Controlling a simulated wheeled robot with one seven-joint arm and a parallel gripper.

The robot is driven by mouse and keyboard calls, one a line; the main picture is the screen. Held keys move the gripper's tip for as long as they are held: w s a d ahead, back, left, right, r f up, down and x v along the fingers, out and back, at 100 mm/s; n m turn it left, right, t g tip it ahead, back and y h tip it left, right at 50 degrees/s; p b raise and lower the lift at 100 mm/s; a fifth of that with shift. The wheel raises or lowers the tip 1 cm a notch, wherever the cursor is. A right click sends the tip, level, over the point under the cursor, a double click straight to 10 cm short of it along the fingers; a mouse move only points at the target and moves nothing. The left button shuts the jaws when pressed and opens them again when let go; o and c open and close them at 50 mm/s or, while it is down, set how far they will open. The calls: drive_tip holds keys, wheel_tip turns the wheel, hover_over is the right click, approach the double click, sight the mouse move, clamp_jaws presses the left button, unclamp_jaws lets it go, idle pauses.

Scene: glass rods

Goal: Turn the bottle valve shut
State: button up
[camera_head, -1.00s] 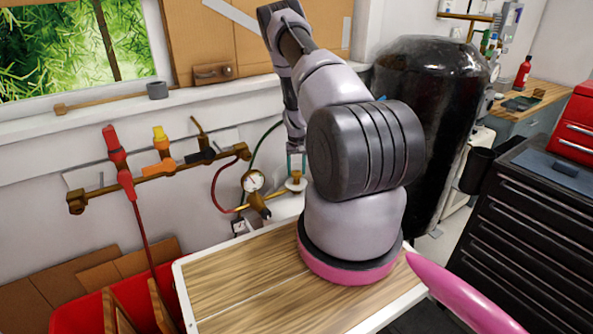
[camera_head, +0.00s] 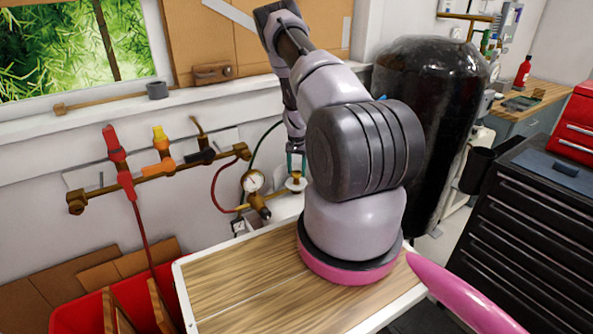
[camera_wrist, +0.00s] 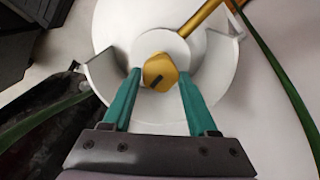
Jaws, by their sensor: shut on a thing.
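The bottle valve (camera_wrist: 158,72) shows in the wrist view as a brass knob with a dark slot, on top of the white bottle (camera_wrist: 118,22) with its raised collar. The brass valve (camera_head: 295,177) is small in the head view, just left of my arm. My gripper (camera_wrist: 160,80) has its two teal fingers around the knob, one on each side, shut on it. In the head view the gripper (camera_head: 296,163) points down at the valve and my arm hides part of the bottle.
A pressure gauge (camera_head: 253,181) with a red hose and brass pipe stands left of the valve. A manifold (camera_head: 160,172) with red and orange handles is on the wall. A large black tank (camera_head: 430,120) stands behind my arm. A wooden worktop (camera_head: 240,285) lies in front.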

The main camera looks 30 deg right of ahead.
sight(297, 172)
drive_tip(key=shift+m, duration=0.4)
drive_tip(key=o, duration=1.4)
wheel_tip(297, 172, up, 11)
drive_tip(key=shift+f, duration=0.1)
